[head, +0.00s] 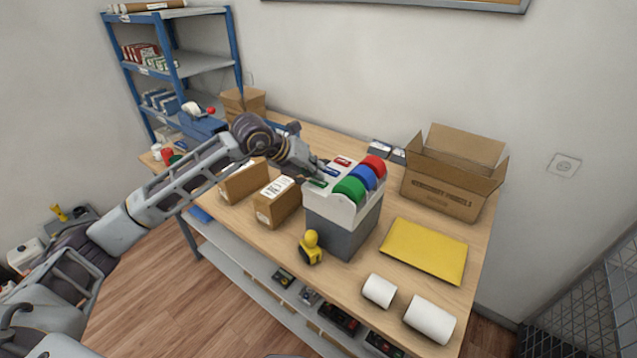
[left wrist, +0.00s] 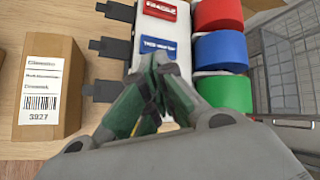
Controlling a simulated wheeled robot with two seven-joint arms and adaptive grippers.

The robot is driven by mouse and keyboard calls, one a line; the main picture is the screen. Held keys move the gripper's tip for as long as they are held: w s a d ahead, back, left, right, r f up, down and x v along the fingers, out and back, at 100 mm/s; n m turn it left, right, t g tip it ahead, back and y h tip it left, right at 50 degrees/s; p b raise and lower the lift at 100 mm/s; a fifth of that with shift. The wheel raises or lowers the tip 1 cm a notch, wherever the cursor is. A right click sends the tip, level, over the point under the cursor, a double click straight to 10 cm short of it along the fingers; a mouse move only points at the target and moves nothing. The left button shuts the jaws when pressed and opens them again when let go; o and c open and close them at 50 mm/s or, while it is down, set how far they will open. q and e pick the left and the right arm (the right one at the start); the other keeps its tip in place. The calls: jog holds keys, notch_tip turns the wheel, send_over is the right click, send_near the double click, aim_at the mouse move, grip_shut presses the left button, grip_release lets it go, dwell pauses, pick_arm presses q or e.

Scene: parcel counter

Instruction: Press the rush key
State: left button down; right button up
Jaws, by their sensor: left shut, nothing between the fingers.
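A white and grey label dispenser (head: 342,222) stands on the table with red, blue and green rolls on its right side. Its left side carries a red key (head: 342,161), a blue key (head: 331,172) and a green key (head: 318,184). In the left wrist view the red key (left wrist: 160,9) and blue key (left wrist: 158,46) bear white lettering too small to read surely, so I cannot tell which is the rush key. My left gripper (head: 316,172) is shut and empty, over the keys. In the left wrist view its fingertips (left wrist: 157,72) hide the green key. My right gripper is out of view.
A yellow envelope (head: 425,250), white rolls (head: 379,290) and an open box (head: 450,190) lie to the right. Dark tabs (left wrist: 103,91) stick out from the dispenser's left edge.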

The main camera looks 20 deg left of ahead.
pick_arm(q)
jog(key=shift+f, duration=0.1)
jog(key=shift+r, duration=0.55)
jog(key=shift+r, duration=0.1)
dwell(0.5)
jog(key=shift+r+p, duration=1.35)
jog(key=shift+r, duration=1.6)
